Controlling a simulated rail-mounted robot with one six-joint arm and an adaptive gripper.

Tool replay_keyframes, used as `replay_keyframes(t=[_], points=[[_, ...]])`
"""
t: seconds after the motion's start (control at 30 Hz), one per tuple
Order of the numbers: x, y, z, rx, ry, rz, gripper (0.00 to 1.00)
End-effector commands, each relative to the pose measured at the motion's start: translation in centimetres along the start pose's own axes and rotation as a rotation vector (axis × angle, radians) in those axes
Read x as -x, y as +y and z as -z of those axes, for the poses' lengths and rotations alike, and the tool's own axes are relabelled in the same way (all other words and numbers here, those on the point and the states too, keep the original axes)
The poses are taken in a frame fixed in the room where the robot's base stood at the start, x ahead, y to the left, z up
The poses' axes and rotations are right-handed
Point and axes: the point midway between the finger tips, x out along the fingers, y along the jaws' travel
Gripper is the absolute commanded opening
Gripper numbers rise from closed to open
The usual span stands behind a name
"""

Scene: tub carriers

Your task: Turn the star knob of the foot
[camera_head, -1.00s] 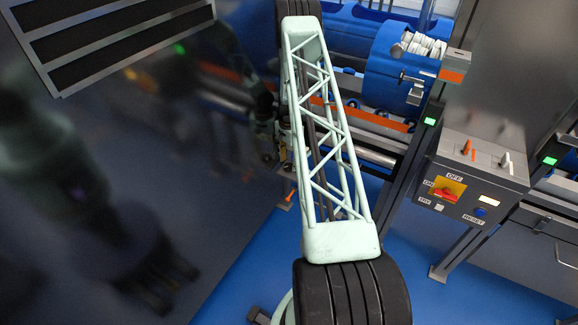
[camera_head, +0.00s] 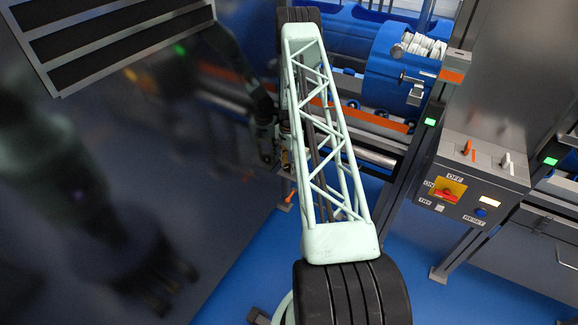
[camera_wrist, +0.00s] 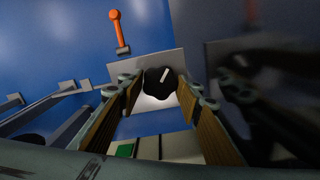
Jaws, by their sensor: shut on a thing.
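The star knob (camera_wrist: 157,88) is black with a white mark pointing up and slightly right. It sits in front of a light grey plate (camera_wrist: 124,70) in the wrist view. My gripper (camera_wrist: 159,86) has its two brown-padded fingers on either side of the knob and is shut on it. In the head view my gripper (camera_head: 284,158) is small, beside the dark shiny wall and partly hidden by my own arm; the knob cannot be made out there.
An orange-handled lever (camera_wrist: 116,28) stands just beyond the plate; it also shows in the head view (camera_head: 290,197). The dark shiny wall (camera_head: 120,170) is close on the left. A control box (camera_head: 462,190) with switches stands at the right. Blue floor (camera_head: 245,270) is open below.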

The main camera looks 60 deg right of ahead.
Motion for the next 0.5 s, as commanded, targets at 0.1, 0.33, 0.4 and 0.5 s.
replay_keyframes(t=[0.1, 0.33, 0.4, 0.5], points=[[-0.01, 0.00, 0.00, 0.004, 0.000, 0.000, 0.22], [-0.04, -0.01, 0.01, 0.044, 0.000, 0.000, 0.22], [-0.06, -0.01, 0.01, 0.068, 0.000, 0.000, 0.22], [-0.08, -0.02, 0.02, 0.113, 0.001, 0.000, 0.22]])
